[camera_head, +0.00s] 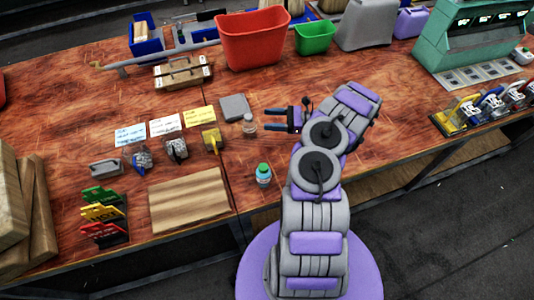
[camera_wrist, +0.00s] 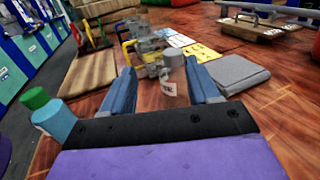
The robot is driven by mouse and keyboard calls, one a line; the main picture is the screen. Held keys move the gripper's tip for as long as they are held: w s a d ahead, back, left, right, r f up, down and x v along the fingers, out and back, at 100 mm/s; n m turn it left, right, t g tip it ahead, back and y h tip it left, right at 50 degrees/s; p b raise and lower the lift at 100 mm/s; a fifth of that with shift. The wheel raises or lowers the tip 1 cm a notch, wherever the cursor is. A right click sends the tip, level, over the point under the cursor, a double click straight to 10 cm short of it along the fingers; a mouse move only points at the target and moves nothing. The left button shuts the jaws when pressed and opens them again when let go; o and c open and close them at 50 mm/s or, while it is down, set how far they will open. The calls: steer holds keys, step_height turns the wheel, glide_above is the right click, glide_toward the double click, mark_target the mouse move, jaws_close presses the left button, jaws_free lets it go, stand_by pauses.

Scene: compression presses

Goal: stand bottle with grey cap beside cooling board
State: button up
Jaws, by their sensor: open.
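The bottle with grey cap (camera_head: 249,126) is small, clear and upright on the table, close to a flat grey slab (camera_head: 235,107). In the wrist view the bottle (camera_wrist: 169,85) shows between the lines of my two fingers, with a white label low on it. My gripper (camera_head: 265,119) is open and empty, its blue fingers pointing left at the bottle, with their tips just short of it. A striped wooden board (camera_head: 190,200), likely the cooling board, lies flat near the table's front edge; it also shows in the wrist view (camera_wrist: 90,74).
A bottle with green cap (camera_head: 263,176) stands right of the board. Several small clamps and note cards (camera_head: 166,125) sit behind the board. Coloured racks (camera_head: 103,215) stand left of it. A red bin (camera_head: 252,38) is at the back.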

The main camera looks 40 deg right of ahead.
steer(key=s+a+r+n+g, duration=0.2)
steer(key=a+r+n+g, duration=0.4)
steer(key=a+r, duration=0.5)
steer(key=s+a+r+n+g, duration=0.2)
steer(key=a+r+n+g, duration=0.6)
steer(key=a, duration=0.6)
steer(key=s+a+r+n+h, duration=0.3)
steer(key=s+h, duration=0.1)
steer(key=s, duration=0.5)
steer(key=s+a+r+n+h, duration=0.3)
steer(key=s+n+h, duration=0.15)
steer(key=s, duration=0.45)
steer(key=s+d+n+t+h, duration=0.1)
steer(key=s+d+n+h, duration=0.2)
steer(key=s+d+h, duration=0.3)
steer(key=s, duration=0.4)
steer(key=shift+s+d+t, duration=0.2)
steer(key=shift+s+t, duration=0.1)
steer(key=shift+f, duration=0.1)
